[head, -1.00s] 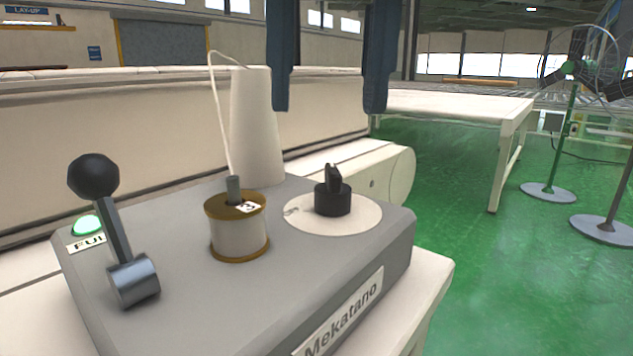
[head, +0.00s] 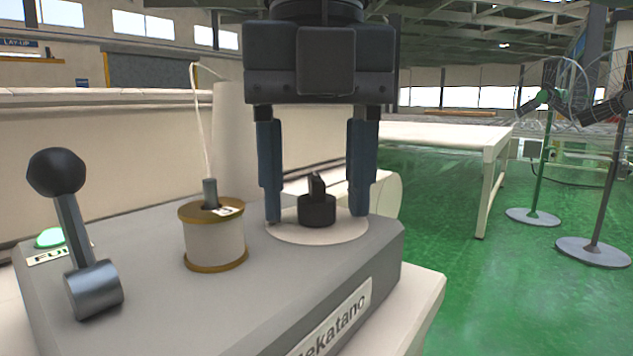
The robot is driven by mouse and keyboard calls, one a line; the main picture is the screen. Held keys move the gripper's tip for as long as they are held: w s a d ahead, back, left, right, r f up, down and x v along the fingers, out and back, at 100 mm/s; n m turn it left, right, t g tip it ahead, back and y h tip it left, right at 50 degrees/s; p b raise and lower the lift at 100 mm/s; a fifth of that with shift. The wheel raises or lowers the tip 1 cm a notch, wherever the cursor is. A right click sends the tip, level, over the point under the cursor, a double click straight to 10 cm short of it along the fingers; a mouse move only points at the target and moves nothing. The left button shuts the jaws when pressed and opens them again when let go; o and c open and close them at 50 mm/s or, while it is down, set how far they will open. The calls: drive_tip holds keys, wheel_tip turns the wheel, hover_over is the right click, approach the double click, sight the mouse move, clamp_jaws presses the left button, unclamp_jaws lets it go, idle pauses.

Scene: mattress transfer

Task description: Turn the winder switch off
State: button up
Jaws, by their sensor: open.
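The winder switch (head: 317,207) is a black rotary knob with a raised grip on top. It stands on a pale round plate (head: 288,232) at the right end of the grey winder box (head: 150,290). My gripper (head: 317,216) points straight down with its two blue-grey fingers apart, one to the left and one to the right of the knob. The fingertips are low, near the level of the plate. A gap shows between each finger and the knob. Nothing is held.
A thread spool (head: 214,240) on a spindle stands just left of the knob. A ball-topped lever (head: 62,190) and a green lit button (head: 50,237) are further left. A white thread cone (head: 230,140) is behind. A white table (head: 440,134) and fans (head: 545,97) stand to the right.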

drive_tip(key=c, duration=1.1)
drive_tip(key=shift+o, duration=0.2)
drive_tip(key=shift+r+n, duration=0.1)
drive_tip(key=shift+n, duration=0.2)
drive_tip(key=n+p, duration=0.2)
drive_tip(key=shift+r+n, duration=0.1)
drive_tip(key=shift+n, duration=0.3)
drive_tip(key=n+p, duration=0.2)
drive_tip(key=n, duration=0.3)
drive_tip(key=n+p, duration=0.1)
drive_tip(key=n, duration=0.4)
drive_tip(key=shift+p, duration=0.35)
drive_tip(key=shift+n+p, duration=0.5)
drive_tip(key=shift+n, duration=1.7)
